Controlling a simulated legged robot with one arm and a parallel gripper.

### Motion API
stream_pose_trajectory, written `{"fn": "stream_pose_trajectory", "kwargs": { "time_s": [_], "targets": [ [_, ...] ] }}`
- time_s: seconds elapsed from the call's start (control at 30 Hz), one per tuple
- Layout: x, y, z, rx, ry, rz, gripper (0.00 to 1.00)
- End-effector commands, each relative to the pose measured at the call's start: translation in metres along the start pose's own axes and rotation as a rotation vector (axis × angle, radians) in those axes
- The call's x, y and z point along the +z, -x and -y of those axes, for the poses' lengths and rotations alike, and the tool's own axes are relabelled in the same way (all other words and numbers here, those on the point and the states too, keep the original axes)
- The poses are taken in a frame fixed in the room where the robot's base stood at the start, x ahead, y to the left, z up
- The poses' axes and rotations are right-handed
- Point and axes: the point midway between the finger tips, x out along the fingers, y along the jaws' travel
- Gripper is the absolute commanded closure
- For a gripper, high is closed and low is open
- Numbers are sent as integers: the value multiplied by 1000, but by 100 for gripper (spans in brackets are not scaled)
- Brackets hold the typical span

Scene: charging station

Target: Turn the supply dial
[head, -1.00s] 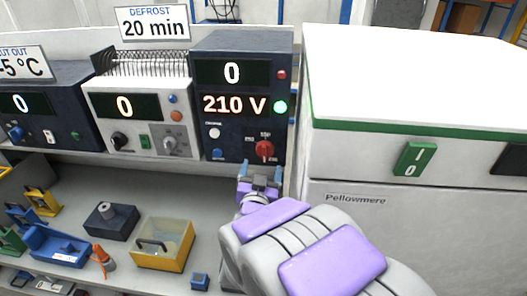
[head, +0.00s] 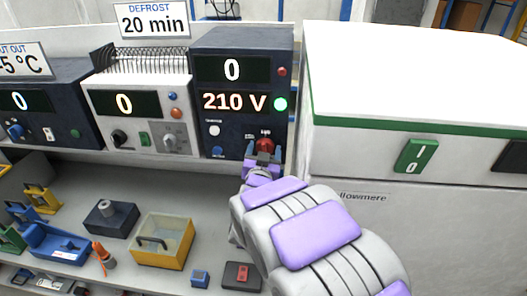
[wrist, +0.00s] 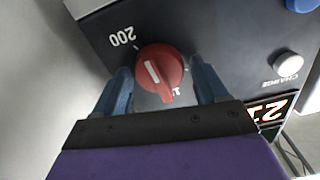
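The supply dial is a red knob (head: 265,145) low on the front of the dark blue supply unit (head: 215,130). In the wrist view the red dial (wrist: 161,71) has a white pointer line and sits between my two blue fingers. My gripper (head: 264,152) is in front of the dial, with its fingers apart on either side. In the wrist view my gripper (wrist: 162,90) is open, with gaps between the fingers and the dial. The label 200 shows beside the dial; another label is partly hidden.
A white cabinet (head: 410,90) with a green switch (head: 416,156) stands close on the right. A grey unit (head: 140,115) with its own knobs stands left of the supply unit. The shelf below holds a yellow box (head: 162,250), a blue tray and several small items.

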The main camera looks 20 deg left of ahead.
Motion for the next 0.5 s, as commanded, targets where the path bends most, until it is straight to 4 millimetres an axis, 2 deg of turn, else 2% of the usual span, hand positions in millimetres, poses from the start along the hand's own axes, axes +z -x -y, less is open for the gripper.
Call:
{"fn": "stream_pose_trajectory", "kwargs": {
  "time_s": [0.07, 0.43, 0.5],
  "targets": [
    [0, 0, 0, 0, 0, 0, 36],
    [0, 0, 0, 0, 0, 0, 71],
    [0, 0, 1, 0, -1, 0, 72]
  ]
}}
